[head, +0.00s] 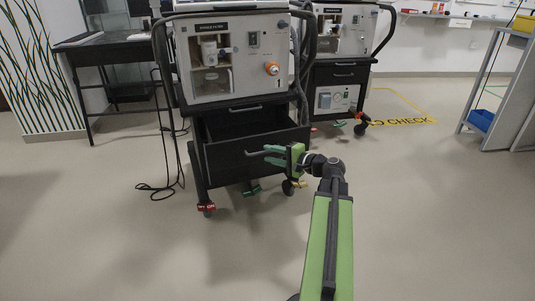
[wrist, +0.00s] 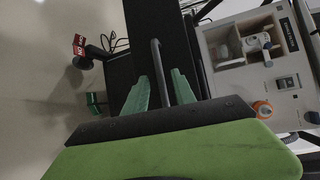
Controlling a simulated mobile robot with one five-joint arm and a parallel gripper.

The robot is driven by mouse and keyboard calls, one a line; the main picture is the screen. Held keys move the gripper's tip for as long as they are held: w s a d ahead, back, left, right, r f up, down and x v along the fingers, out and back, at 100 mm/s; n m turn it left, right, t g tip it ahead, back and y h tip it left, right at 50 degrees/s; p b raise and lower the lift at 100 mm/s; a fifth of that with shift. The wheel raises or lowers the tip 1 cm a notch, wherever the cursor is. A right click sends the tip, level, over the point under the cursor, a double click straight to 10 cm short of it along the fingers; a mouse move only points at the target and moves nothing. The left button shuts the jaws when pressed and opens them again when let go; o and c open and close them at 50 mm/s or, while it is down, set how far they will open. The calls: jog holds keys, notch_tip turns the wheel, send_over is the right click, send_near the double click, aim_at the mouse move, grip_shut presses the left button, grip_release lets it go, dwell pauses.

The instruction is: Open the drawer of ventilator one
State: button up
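My gripper (head: 272,154) is at this handle, from the right. In the wrist view the handle (wrist: 157,68) runs between the two green fingers of my gripper (wrist: 160,78), with gaps visible on both sides. The fingers are apart and do not look clamped on it.
A second ventilator (head: 346,32) on a similar cart stands behind to the right. A dark desk (head: 100,45) is at the back left, with cables on the floor near the cart. A shelf unit (head: 497,85) stands at the far right. The floor at front left and right is clear.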

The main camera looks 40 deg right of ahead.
jog(key=p+v, duration=0.2)
jog(key=v, duration=1.4)
jog(key=shift+r, duration=0.15)
